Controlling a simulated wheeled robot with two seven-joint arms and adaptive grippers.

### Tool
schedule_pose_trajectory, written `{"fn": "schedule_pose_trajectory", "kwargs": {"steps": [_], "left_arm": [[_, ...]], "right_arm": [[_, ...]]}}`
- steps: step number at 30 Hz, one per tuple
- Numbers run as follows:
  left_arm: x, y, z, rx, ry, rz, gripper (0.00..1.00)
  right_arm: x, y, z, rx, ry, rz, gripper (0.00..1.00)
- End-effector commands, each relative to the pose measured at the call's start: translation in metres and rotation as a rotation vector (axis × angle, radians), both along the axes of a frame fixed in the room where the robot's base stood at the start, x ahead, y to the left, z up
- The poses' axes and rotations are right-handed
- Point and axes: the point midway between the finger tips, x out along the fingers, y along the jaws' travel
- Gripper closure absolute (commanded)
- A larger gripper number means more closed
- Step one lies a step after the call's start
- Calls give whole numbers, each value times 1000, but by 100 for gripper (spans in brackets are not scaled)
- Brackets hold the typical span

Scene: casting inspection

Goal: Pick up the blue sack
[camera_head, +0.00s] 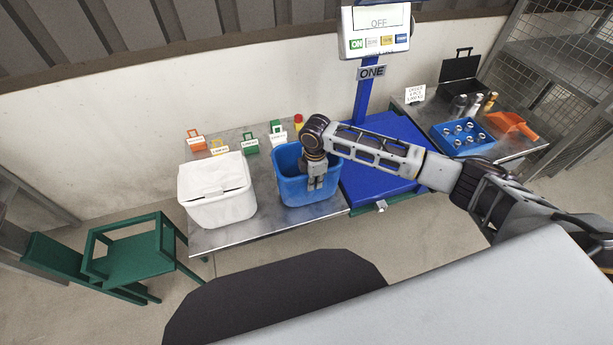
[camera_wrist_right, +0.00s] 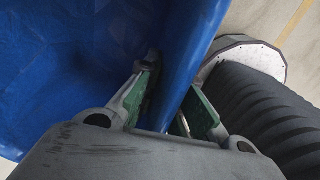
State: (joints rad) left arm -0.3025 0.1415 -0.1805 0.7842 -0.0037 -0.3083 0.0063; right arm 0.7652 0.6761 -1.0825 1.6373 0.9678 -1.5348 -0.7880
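The blue sack (camera_head: 290,188) is an open-topped, bucket-like container standing on the metal table, left of the blue scale platform. My right gripper (camera_head: 315,184) reaches down at its right part, by the rim. In the right wrist view, the blue wall (camera_wrist_right: 178,80) runs between the two green-padded fingers (camera_wrist_right: 173,100). One finger is on the inner side and the other on the outer side. The sack's bottom is hidden in the wrist view. My left gripper is not in view.
A white sack (camera_head: 217,192) stands just left of the blue one. The blue scale platform (camera_head: 385,160) is close on the right.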

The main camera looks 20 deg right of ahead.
Motion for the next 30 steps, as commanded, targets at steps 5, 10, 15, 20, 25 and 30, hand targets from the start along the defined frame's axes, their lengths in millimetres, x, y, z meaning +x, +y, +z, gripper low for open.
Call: {"fn": "schedule_pose_trajectory", "kwargs": {"steps": [5, 10, 15, 20, 25, 30], "left_arm": [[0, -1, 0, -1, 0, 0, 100], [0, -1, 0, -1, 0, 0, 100], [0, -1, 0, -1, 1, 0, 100], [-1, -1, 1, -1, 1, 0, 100], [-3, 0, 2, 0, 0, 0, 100], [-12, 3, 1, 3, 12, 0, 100]], "right_arm": [[0, 0, 0, 0, 0, 0, 100], [0, 0, 0, 0, -1, 0, 100], [0, 0, 1, 0, -1, 0, 100], [1, 0, 8, 0, -2, 0, 100], [1, 0, 25, 0, -2, 0, 100], [1, 0, 50, 1, -3, 0, 100]]}}
